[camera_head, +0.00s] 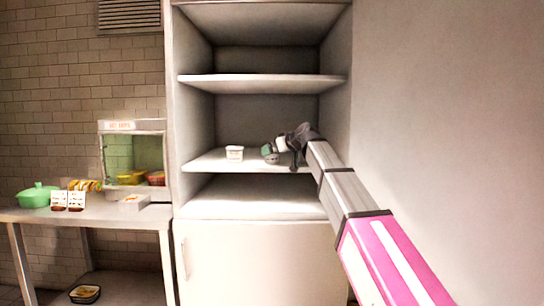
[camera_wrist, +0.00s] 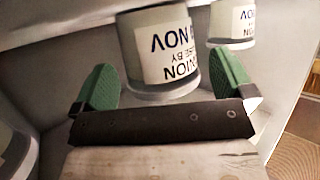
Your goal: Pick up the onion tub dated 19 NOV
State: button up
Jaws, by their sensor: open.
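An onion tub (camera_wrist: 185,84) with a pale body and white label stands between the fingers of my gripper (camera_wrist: 163,66) in the wrist view. Its label appears upside down and reads ONION, USE BY and NOV; I cannot read the day number. The green fingers are open on either side, and I see no clear contact.
The shelf (camera_head: 210,163) has a side wall close to the right of my arm and another shelf (camera_head: 262,82) above. A rounded grey thing (camera_wrist: 14,150) shows at the wrist view's left edge. A table (camera_head: 110,217) with food and a green pot (camera_head: 38,195) stands left.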

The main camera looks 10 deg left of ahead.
jog(key=shift+w+a+f, duration=0.25)
jog(key=shift+a, duration=0.2)
jog(key=c, duration=0.9)
jog(key=shift+c, duration=0.2)
jog(key=shift+r, duration=0.15)
